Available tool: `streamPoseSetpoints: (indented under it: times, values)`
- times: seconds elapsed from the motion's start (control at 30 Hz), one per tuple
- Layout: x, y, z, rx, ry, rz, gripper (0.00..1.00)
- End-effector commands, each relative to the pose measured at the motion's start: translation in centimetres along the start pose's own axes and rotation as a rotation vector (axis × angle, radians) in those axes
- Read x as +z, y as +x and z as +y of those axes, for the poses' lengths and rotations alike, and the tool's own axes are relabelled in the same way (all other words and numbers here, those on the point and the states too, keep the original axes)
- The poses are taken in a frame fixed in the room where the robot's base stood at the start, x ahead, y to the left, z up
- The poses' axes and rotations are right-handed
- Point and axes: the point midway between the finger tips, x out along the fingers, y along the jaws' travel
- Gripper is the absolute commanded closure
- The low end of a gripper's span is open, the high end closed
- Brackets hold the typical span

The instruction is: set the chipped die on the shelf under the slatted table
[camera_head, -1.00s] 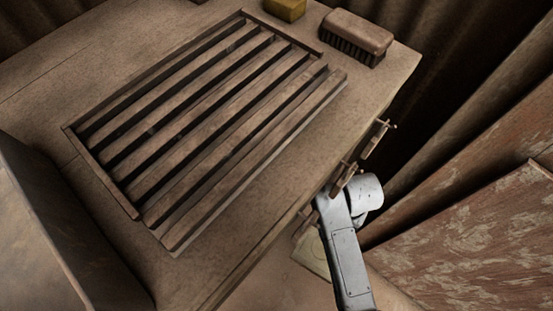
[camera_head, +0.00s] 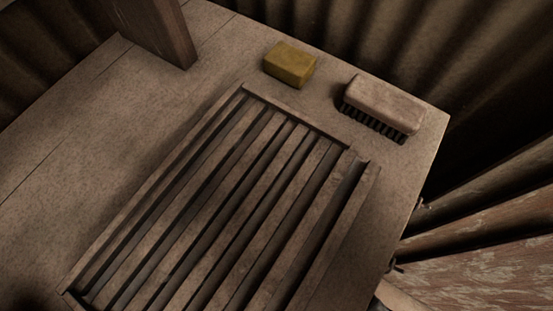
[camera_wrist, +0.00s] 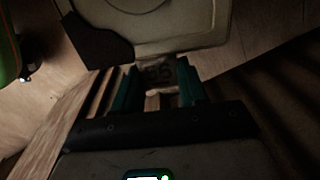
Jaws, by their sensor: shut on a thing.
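The slatted table (camera_head: 75,170) fills the head view, with a wooden slatted rack (camera_head: 215,205) on its top. The shelf under it is not clearly seen. In the wrist view a pale plate with a round outline, which looks like the die (camera_wrist: 185,38), lies just beyond my gripper (camera_wrist: 158,86). A dark angular patch shows at its left corner; I cannot tell if it is the chip. My gripper's teal fingers are shut on the plate's near end, where a blurred dark marking shows. My gripper is out of the head view.
A yellow block (camera_head: 290,65) and a brush (camera_head: 382,107) sit at the table's far end. A wooden upright (camera_head: 155,30) stands at the back left. Corrugated walls close in behind and at right. A green object (camera_wrist: 8,50) shows at the wrist view's left edge.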

Motion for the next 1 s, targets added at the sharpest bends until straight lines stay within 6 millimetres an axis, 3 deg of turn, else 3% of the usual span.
streamPoseSetpoints:
  times: [0.13,0.4,0.67,0.9,1.0]
  values:
    - [0.0,1.1,0.0,0.001,-0.001,0.0,1.0]
    - [-0.1,5.5,0.0,0.0,-0.002,0.0,1.0]
    - [-0.1,7.0,-0.1,-0.001,-0.002,0.0,1.0]
    - [-0.1,10.0,-0.1,-0.002,-0.003,0.0,1.0]
    - [-0.1,10.0,-0.1,-0.002,-0.002,0.0,1.0]
